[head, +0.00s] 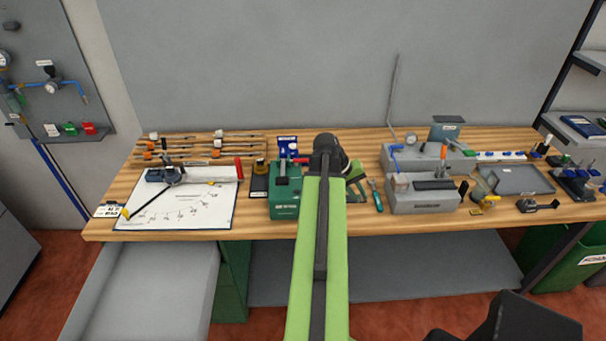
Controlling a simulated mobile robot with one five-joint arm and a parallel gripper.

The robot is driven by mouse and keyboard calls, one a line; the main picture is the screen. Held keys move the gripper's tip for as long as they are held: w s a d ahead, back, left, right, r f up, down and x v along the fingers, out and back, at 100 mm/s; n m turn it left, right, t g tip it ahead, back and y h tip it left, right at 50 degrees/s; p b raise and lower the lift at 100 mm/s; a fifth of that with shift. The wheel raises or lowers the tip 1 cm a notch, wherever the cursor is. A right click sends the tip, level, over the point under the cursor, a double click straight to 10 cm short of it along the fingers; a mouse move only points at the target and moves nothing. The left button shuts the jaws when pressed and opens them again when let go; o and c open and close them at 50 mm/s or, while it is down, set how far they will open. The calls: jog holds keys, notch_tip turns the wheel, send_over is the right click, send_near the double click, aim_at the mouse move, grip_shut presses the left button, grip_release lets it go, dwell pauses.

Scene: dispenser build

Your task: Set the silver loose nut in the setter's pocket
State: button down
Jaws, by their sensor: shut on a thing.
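My gripper (336,158) is at the end of my green arm, over the middle of the bench. Its dark wrist end shows, but my own arm hides most of its fingers. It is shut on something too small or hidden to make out. A green box-shaped machine (285,205) with a pale label and a red handle stands just left of my arm. It looks like the setter, but its label is too small to read for sure. Its pocket cannot be made out. I cannot see the silver nut anywhere in this view.
A white drawing sheet (185,214) with tools lies on the left of the wooden bench (262,233). A green-and-black glove-like thing (357,178) and a teal-handled tool (376,196) lie right of my arm. Grey machines (421,200) and a grey tray (520,180) stand further right.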

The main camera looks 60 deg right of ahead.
jog(key=w+f+n+t+h+b, duration=0.15)
jog(key=w+n+t, duration=0.65)
jog(key=w+n, duration=1)
jog(key=shift+m+y, duration=0.25)
jog(key=shift+m, duration=0.15)
jog(key=f+b, duration=0.3)
jog(key=w+f+b, duration=0.1)
jog(key=f+b, duration=0.1)
jog(key=shift+d, duration=0.4)
jog(key=shift+s+d, duration=0.2)
jog(key=shift+s, duration=0.1)
jog(key=shift+f, duration=0.15)
jog(key=shift+f+b, duration=0.65)
jog(key=shift+b, duration=0.1)
jog(key=shift+f+b, duration=0.35)
jog(key=shift+b, duration=0.05)
